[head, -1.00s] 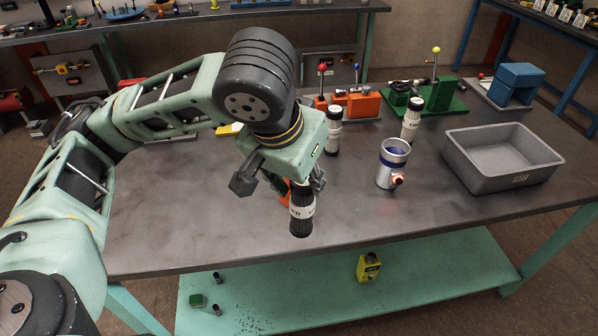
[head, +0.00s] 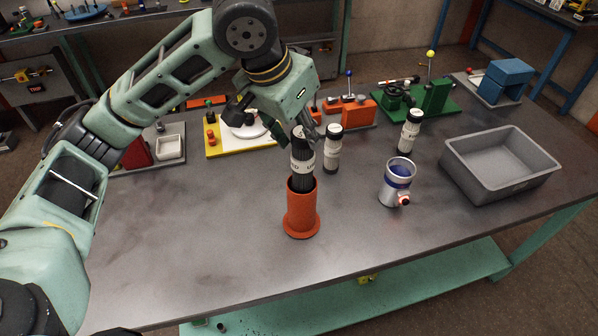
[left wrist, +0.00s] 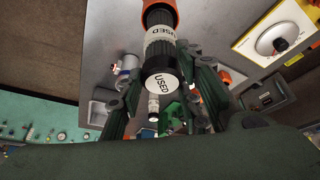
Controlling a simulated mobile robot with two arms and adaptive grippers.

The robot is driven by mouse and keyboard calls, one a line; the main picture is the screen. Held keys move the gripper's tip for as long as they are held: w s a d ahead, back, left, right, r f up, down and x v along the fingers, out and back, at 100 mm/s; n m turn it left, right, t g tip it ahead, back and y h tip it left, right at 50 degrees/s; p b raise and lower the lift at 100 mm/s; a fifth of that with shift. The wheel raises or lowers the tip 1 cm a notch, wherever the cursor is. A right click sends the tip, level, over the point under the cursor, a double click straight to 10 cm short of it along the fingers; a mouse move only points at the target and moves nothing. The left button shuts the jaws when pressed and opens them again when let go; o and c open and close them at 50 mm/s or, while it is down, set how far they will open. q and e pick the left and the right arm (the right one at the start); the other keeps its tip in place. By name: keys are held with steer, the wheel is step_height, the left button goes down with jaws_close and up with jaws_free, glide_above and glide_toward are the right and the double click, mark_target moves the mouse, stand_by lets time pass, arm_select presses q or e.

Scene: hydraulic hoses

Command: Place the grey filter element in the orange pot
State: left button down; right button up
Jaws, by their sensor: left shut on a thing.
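The filter element (head: 302,160) is dark grey to black and ribbed, with a white band; in the left wrist view the filter element (left wrist: 160,55) shows a white end marked "USED". My left gripper (head: 304,134) is shut on its upper end and holds it upright, perhaps slightly tilted. The orange pot (head: 301,213) stands on the table directly below. The filter's lower end is at the pot's mouth and looks to be just inside the rim; how deep is hidden. The pot's rim also shows in the left wrist view (left wrist: 145,5). My right gripper is not in view.
Two similar paler filter elements (head: 333,150) (head: 409,133) stand to the right. A yellow-edged panel (head: 213,140) and orange fixture (head: 360,110) lie behind. The table's front left is clear.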

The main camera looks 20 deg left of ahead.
mark_target(300, 170)
arm_select(q)
step_height(300, 170, down, 6)
steer(key=shift+a+f, duration=0.1)
steer(key=shift+a, duration=0.05)
step_height(300, 170, down, 4)
steer(key=shift+r+p, duration=0.2)
steer(key=shift+p, duration=0.25)
steer(key=shift+f, duration=0.2)
